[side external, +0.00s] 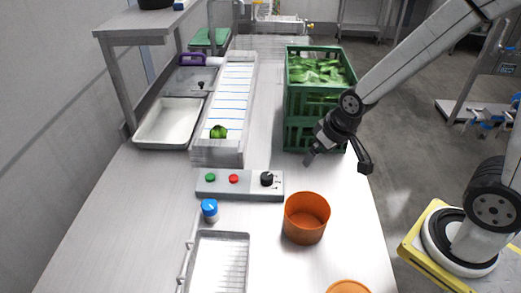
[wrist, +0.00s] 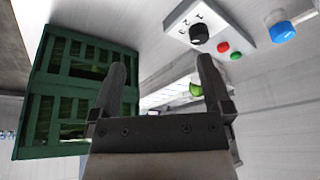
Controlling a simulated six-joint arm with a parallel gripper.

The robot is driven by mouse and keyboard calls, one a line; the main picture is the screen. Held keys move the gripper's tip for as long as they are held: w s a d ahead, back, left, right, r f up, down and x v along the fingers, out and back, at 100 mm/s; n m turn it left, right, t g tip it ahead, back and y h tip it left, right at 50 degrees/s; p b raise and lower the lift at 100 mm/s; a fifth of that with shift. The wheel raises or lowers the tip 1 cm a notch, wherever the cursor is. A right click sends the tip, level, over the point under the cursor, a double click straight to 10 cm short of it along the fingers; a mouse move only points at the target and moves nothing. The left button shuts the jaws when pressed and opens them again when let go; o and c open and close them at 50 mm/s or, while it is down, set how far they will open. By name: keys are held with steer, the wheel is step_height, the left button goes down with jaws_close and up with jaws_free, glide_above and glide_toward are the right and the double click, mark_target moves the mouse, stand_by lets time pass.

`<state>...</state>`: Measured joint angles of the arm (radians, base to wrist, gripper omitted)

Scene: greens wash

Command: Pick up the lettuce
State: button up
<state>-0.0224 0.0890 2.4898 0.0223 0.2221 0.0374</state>
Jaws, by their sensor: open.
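A small green lettuce (side external: 219,131) sits on the near end of the white conveyor belt (side external: 233,88) in the side view. In the wrist view the lettuce (wrist: 195,89) shows just beside the right finger, partly hidden by it. My gripper (side external: 337,162) hangs over the right part of the table, in front of the green crate and well to the right of the lettuce. Its two fingers are apart in the wrist view (wrist: 162,80), with nothing between them.
A green crate (side external: 301,135) of leafy greens stands right of the conveyor. A control box (side external: 240,194), a blue-capped jar (side external: 209,210), an orange pot (side external: 306,222) and a wire-rack tray (side external: 219,262) stand nearer.

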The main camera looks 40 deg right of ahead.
mark_target(223, 129)
steer(key=w+a+f+m+t, duration=0.1)
steer(key=w+a+t, duration=0.1)
steer(key=w, duration=0.5)
steer(key=w+a+f+m+t, duration=0.1)
steer(key=w+a+t, duration=0.1)
steer(key=w, duration=0.6)
steer(key=w+a+f+m+t, duration=0.1)
steer(key=w+a+t, duration=0.2)
steer(key=w, duration=0.4)
steer(key=shift+w+t, duration=0.15)
steer(key=shift+t, duration=0.65)
steer(key=shift+x, duration=1.3)
steer(key=shift+w+f, duration=0.1)
steer(key=shift+x, duration=2.45)
steer(key=shift+a, duration=0.1)
steer(key=c, duration=1)
steer(key=shift+c, duration=0.3)
steer(key=shift+r, duration=0.2)
